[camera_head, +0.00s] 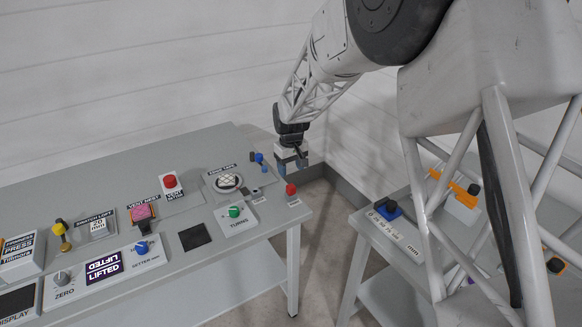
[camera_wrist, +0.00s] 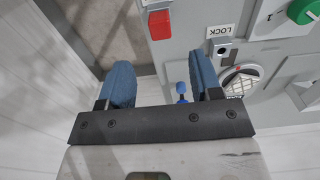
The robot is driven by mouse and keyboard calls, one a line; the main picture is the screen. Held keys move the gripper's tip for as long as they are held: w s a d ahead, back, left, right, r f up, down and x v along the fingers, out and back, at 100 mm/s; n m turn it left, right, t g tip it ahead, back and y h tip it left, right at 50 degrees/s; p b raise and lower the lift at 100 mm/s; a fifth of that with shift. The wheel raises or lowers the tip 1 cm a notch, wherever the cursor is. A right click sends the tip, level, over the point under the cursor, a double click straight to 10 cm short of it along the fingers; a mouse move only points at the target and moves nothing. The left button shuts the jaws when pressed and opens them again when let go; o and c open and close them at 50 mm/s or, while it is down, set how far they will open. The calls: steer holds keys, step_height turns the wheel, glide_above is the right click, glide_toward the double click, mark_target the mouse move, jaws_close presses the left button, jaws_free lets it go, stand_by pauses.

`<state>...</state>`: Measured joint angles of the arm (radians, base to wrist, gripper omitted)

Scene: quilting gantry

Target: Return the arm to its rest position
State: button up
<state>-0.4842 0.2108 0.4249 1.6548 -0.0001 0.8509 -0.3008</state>
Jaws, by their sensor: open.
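My gripper (camera_head: 292,163) hangs at the right end of the left table, over its far right corner, with the arm reaching down from the upper right. In the wrist view its two blue fingers (camera_wrist: 160,85) are apart with nothing held between them. A small blue knob (camera_wrist: 182,90) shows beyond the gap, nearer the right finger. The red block (camera_head: 291,190) on the table corner is close below the gripper in the head view, and it also shows in the wrist view (camera_wrist: 159,24), apart from the fingers.
The left table (camera_head: 240,255) carries several labelled controls, including a green knob (camera_head: 234,211), a red button (camera_head: 170,181) and a round mesh-topped fixture (camera_head: 228,182). A second table (camera_head: 385,245) stands to the right across a gap. Pale walls stand behind.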

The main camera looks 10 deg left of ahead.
steer(key=shift+d+r, duration=0.1)
steer(key=s+d+r+m+t, duration=0.1)
steer(key=s+d+r+m, duration=0.1)
steer(key=s+d+r, duration=0.85)
steer(key=s+d+r+m, duration=0.2)
steer(key=s+d+r, duration=0.4)
steer(key=d, duration=0.7)
steer(key=s+d+r+m, duration=0.1)
steer(key=s+d, duration=0.3)
steer(key=s, duration=0.4)
steer(key=s+d+m+t, duration=0.1)
steer(key=s+d+m, duration=0.1)
steer(key=s+d, duration=0.3)
steer(key=s+d+r+m, duration=0.1)
steer(key=s+d, duration=0.4)
steer(key=s, duration=0.8)
steer(key=shift+d+r+m+t, duration=0.25)
steer(key=shift+r+m+t, duration=0.1)
steer(key=shift+m, duration=0.25)
steer(key=shift+w, duration=0.1)
